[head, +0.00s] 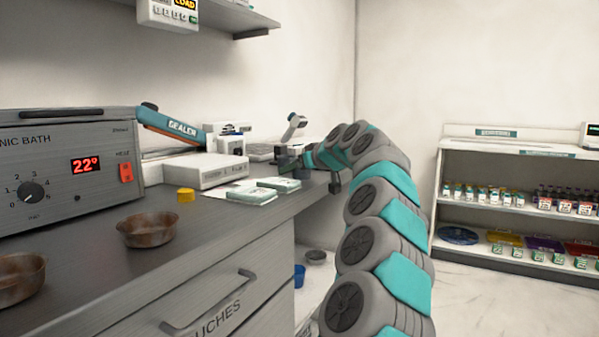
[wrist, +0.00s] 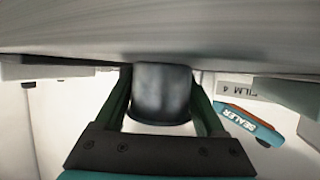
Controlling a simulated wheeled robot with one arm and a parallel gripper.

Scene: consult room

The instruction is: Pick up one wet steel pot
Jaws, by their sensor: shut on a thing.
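My gripper (wrist: 162,100) is shut on a smooth grey, round-sided steel pot (wrist: 162,90), with one dark green finger on each side of it. A broad grey surface fills the top of the wrist view and hides the pot's upper end. I cannot tell whether the pot touches that surface or is wet. In the head view my gripper (head: 284,159) reaches over the far end of the counter, beyond the pale packets. The pot is not clear there.
The counter (head: 118,270) holds two brown-stained bowls, one here (head: 147,230), a yellow tub (head: 186,195), an ultrasonic bath (head: 68,165), a white box (head: 206,171) and a sealer (head: 172,125). A stocked shelf unit (head: 515,205) stands at right.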

